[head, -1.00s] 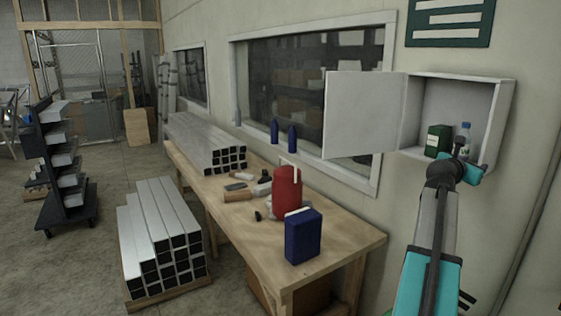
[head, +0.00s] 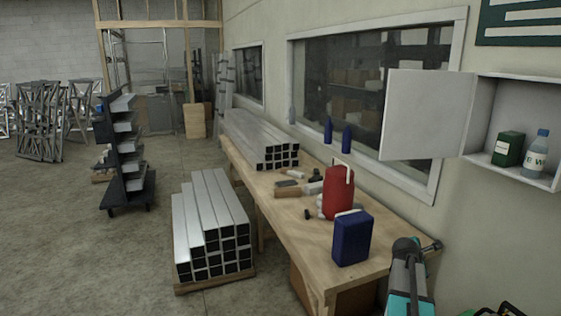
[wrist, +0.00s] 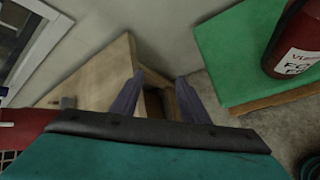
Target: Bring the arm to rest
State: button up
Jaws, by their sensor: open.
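My arm (head: 408,278) shows at the lower right of the head view, folded low beside the right end of the workbench (head: 318,262). Its gripper end cannot be made out there. In the wrist view my gripper (wrist: 160,98) has its two grey fingers spread apart with nothing between them. It points down past the wooden bench (wrist: 95,75) toward the wall and floor. The open wall cabinet (head: 522,172) holds a green box (head: 508,149) and a clear bottle (head: 536,155), above and right of my arm.
A blue canister (head: 351,240) and a red container (head: 338,193) stand on the bench near my arm. The cabinet door (head: 425,114) sticks out. In the wrist view a red extinguisher (wrist: 297,45) stands on a green surface (wrist: 235,52).

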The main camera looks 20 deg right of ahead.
jog(key=s+a+f+m+g+y+b, duration=0.1)
jog(key=s+a+f+m+g+y, duration=0.15)
jog(key=a+f, duration=1.35)
jog(key=s+a+f+m+g+y+b, duration=0.1)
jog(key=s+a+f+m+y, duration=0.2)
jog(key=a+f, duration=1.35)
jog(key=s+a+f+m+g+y, duration=0.1)
jog(key=s+a+f, duration=0.3)
jog(key=s+a, duration=0.4)
jog(key=s+a+f+m+g+y, duration=0.1)
jog(key=s+a+f+m+g, duration=0.1)
jog(key=s+a, duration=0.6)
jog(key=s+a+f+m+g+y+b, duration=0.1)
jog(key=s+a+f+m+g, duration=0.1)
jog(key=s+a+f, duration=0.3)
jog(key=s+a+m, duration=0.1)
jog(key=s+a, duration=0.2)
jog(key=shift+s+a+f+g+y, duration=0.35)
jog(key=shift+a, duration=0.05)
jog(key=shift+m, duration=0.25)
jog(key=shift+c, duration=1.2)
jog(key=shift+a, duration=0.1)
